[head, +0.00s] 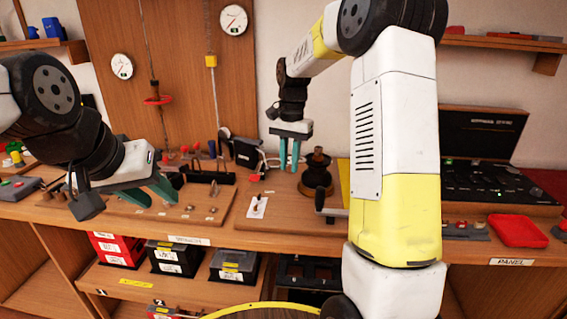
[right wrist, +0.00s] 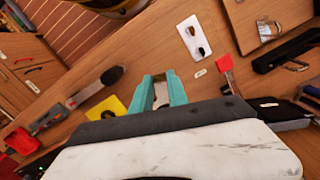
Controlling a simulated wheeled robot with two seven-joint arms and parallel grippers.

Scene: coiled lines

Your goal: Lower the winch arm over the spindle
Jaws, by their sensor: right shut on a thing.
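The dark brown spindle (head: 317,178), with a wide round base and a knob on top, stands on the wooden bench. My right gripper (head: 289,160) points down just left of the spindle, apart from it. Its teal fingers are shut on a small pale thing (right wrist: 160,97), mostly hidden between them. A dark crank-like lever (head: 332,211) lies in front of the spindle, partly behind my right arm. A grey bar with a black end (right wrist: 92,90) shows in the right wrist view; I cannot tell whether it is the winch arm. My left gripper (head: 155,193) is open and empty over the left board.
A white card (head: 257,207) and a small red block (head: 254,178) are left of the spindle. A black console (head: 485,180) and a red tray (head: 518,230) stand at the right. A weighted line (head: 211,62) hangs on the back panel. Boxes (head: 178,257) sit on the lower shelf.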

